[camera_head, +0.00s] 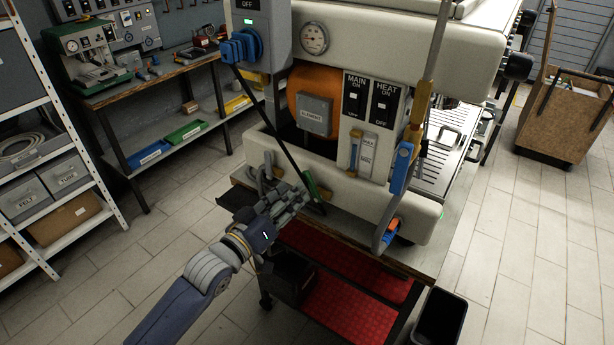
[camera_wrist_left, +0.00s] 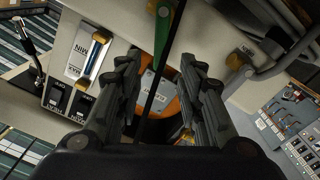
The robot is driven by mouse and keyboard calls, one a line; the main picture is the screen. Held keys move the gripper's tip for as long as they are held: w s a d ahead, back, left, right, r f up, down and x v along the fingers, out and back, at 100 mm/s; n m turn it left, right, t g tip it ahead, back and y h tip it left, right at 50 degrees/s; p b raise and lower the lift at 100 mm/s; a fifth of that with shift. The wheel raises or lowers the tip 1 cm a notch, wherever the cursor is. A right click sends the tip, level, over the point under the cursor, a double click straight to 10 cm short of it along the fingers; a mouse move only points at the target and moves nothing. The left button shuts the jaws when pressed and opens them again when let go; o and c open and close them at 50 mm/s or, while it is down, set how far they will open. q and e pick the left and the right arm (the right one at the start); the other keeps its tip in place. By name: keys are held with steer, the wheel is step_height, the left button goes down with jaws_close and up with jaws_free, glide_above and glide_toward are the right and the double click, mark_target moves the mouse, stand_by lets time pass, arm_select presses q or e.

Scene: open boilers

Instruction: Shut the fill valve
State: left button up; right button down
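The boiler machine (camera_head: 345,195) stands on a bench. A green valve lever (camera_head: 311,185) sits at its lower front, and a blue valve lever (camera_head: 401,168) sits on the pipe at its right. No label shows which is the fill valve. My left gripper (camera_head: 297,197) is just left of the green lever, low in front of the machine. In the left wrist view the gripper (camera_wrist_left: 159,62) is open and empty, its two fingers apart. The green lever (camera_wrist_left: 164,22) shows between and beyond the fingertips; contact cannot be told. My right gripper is not in view.
A black cable (camera_head: 271,115) hangs from the blue plug (camera_head: 241,46) past my left gripper. MAIN and HEAT switches (camera_head: 369,100) and a sight glass (camera_head: 355,150) are on the front. Red shelving (camera_head: 345,311) lies below, a black bin (camera_head: 440,318) stands right. Floor at left is clear.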

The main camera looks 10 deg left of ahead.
mark_target(307, 180)
arm_select(q)
steer(key=p+x, duration=0.1)
steer(key=x, duration=0.6)
steer(key=shift+w+d+f+p, duration=0.1)
steer(key=shift+w+p, duration=0.05)
steer(key=shift+p, duration=0.15)
steer(key=shift+c, duration=0.6)
jaws_close()
